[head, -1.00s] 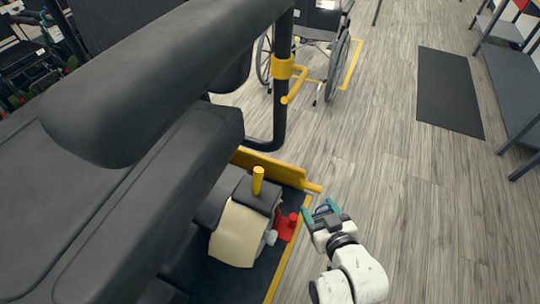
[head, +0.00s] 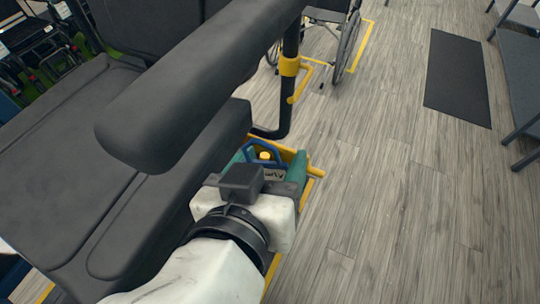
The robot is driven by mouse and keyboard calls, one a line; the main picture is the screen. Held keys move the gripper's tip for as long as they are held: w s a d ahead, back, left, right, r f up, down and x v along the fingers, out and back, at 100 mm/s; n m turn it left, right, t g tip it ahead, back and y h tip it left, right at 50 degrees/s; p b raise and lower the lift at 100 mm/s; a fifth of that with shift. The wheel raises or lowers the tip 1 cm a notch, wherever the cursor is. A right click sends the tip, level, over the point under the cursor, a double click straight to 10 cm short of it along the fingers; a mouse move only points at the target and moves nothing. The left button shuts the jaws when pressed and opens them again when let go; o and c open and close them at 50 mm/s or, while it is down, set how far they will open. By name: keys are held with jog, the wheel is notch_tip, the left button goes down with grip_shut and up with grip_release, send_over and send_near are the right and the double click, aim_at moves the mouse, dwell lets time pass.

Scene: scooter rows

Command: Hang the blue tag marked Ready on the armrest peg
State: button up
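The blue tag (head: 262,149) shows as a blue loop at the tip of my gripper (head: 269,163). Part of its lettering shows below the loop, but most of the tag is hidden by my gripper. My gripper's teal fingers stand on both sides of the tag and appear shut on it. A yellow peg top (head: 265,156) shows inside the loop outline. I cannot tell whether the loop is around the peg or only above it. The black armrest (head: 185,95) is up and to the left of my gripper.
The black seat (head: 60,150) fills the left. A wheelchair (head: 335,30) is at the back. A dark mat (head: 457,78) and grey shelving (head: 515,85) are on the right. The wood floor between is clear.

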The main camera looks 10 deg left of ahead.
jog(key=w+d+b, duration=0.1)
jog(key=w+d, duration=0.1)
jog(key=w, duration=0.4)
jog(key=shift+f, duration=0.45)
jog(key=shift+w+d, duration=0.25)
jog(key=shift+w, duration=0.35)
jog(key=shift+w+d, duration=0.3)
jog(key=shift+w, duration=0.3)
jog(key=shift+w+d, duration=0.25)
jog(key=shift+w, duration=0.35)
dwell(2.0)
jog(key=shift+w+d+f, duration=0.2)
jog(key=shift+w, duration=0.45)
dwell(0.5)
jog(key=shift+f+b, duration=0.45)
jog(key=shift+f, duration=0.25)
dwell(0.5)
jog(key=o, duration=1.1)
jog(key=shift+s, duration=0.1)
